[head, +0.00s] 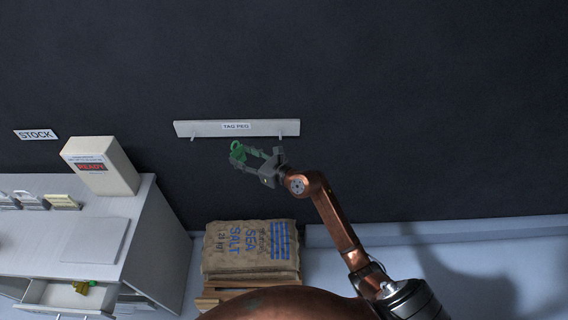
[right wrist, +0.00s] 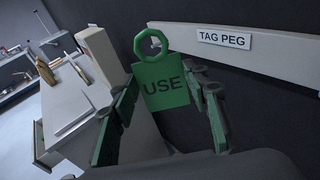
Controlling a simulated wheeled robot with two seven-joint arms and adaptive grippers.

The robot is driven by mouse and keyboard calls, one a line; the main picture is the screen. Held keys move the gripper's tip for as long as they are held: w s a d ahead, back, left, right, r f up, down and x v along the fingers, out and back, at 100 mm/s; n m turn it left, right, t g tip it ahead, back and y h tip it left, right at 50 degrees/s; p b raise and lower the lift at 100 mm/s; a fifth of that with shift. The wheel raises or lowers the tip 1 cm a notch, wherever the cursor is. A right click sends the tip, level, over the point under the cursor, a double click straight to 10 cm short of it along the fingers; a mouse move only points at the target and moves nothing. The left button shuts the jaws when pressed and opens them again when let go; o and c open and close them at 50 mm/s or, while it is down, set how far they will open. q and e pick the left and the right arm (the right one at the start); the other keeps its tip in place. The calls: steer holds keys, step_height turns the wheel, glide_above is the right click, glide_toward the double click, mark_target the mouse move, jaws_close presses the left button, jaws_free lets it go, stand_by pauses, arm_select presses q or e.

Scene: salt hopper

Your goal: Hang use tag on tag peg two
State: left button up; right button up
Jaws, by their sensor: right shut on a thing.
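The green use tag (head: 237,152), a plate marked USE with a ring on top, is held in my right gripper (head: 252,157). In the right wrist view the tag (right wrist: 165,90) is between the two fingers, its ring up and open to view. The white TAG PEG board (head: 212,130) is on the dark wall, with a left peg (head: 193,138) and a right peg (head: 280,136). The tag is below the board, between the two pegs and apart from both. In the right wrist view the board (right wrist: 270,62) is up and right of the tag. My left gripper is out of view.
A white cabinet (head: 148,225) stands at the left with a beige box (head: 101,167) on top and an open drawer (head: 62,297). A SEA SALT sack (head: 228,249) lies below the board. The wall right of the board is clear.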

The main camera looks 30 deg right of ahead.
steer(key=s+d+f+m+t+h, duration=0.1)
steer(key=d+f+m+t+h, duration=0.2)
steer(key=d, duration=0.4)
steer(key=s+d+f+m+h, duration=0.2)
steer(key=d+f+h, duration=0.1)
steer(key=d+f, duration=0.4)
steer(key=w+d+b, duration=0.4)
steer(key=w+d, duration=0.1)
steer(key=w, duration=0.4)
steer(key=shift+f, duration=0.3)
steer(key=shift+f, duration=0.15)
stand_by(0.6)
steer(key=o, duration=0.9)
steer(key=shift+w, duration=0.1)
steer(key=shift+o, duration=0.3)
